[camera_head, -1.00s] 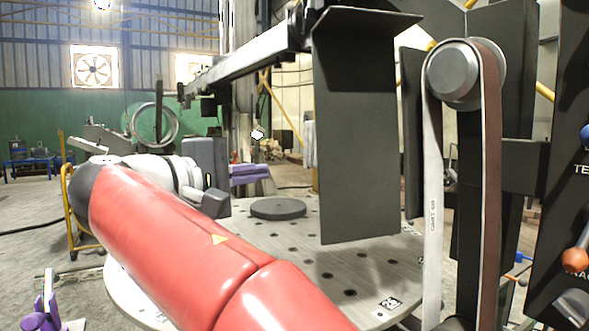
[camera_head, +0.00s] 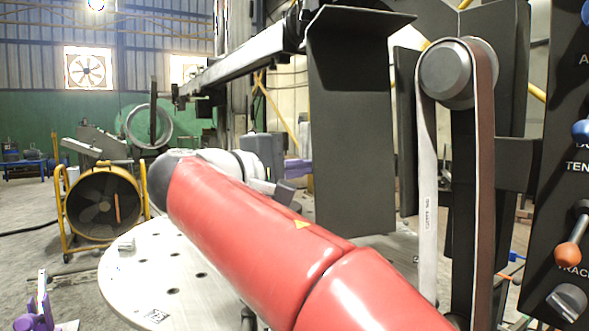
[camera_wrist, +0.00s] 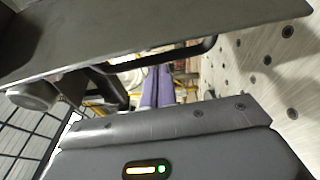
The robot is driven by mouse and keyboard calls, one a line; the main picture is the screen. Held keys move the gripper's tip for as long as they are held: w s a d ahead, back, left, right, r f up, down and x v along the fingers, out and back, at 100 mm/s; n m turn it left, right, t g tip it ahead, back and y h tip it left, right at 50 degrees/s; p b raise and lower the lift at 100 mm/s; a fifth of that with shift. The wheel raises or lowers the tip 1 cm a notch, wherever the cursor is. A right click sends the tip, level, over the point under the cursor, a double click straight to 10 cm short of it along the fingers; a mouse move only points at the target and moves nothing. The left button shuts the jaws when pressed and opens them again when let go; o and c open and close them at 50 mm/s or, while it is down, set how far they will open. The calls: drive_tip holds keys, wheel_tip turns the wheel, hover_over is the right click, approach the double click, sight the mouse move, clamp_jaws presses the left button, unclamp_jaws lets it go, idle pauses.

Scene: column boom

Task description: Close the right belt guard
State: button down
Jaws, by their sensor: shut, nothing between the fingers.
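A dark flat guard panel (camera_head: 352,130) with a bent top flange hangs left of the sanding belt (camera_head: 427,190), standing apart from it. A second dark panel (camera_head: 512,75) stands behind and right of the belt's top roller (camera_head: 446,73). I cannot tell for certain which is the right guard. My gripper (camera_head: 286,191) is shut and empty, close to the left edge of the hanging panel; contact cannot be told. In the wrist view a dark panel (camera_wrist: 150,35) with a black bar handle (camera_wrist: 165,58) crosses above my gripper (camera_wrist: 165,122).
A round perforated table (camera_head: 150,275) lies below my arm, which hides part of it. A control panel with knobs (camera_head: 565,170) stands at the far right. A yellow-framed fan (camera_head: 100,205) stands at the left. A long beam (camera_head: 240,60) runs overhead.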

drive_tip(key=shift+s, duration=0.15)
drive_tip(key=shift+s+n+t+y+b, duration=0.3)
drive_tip(key=shift+s+n+y+b, duration=0.1)
drive_tip(key=shift+s+y+b, duration=0.1)
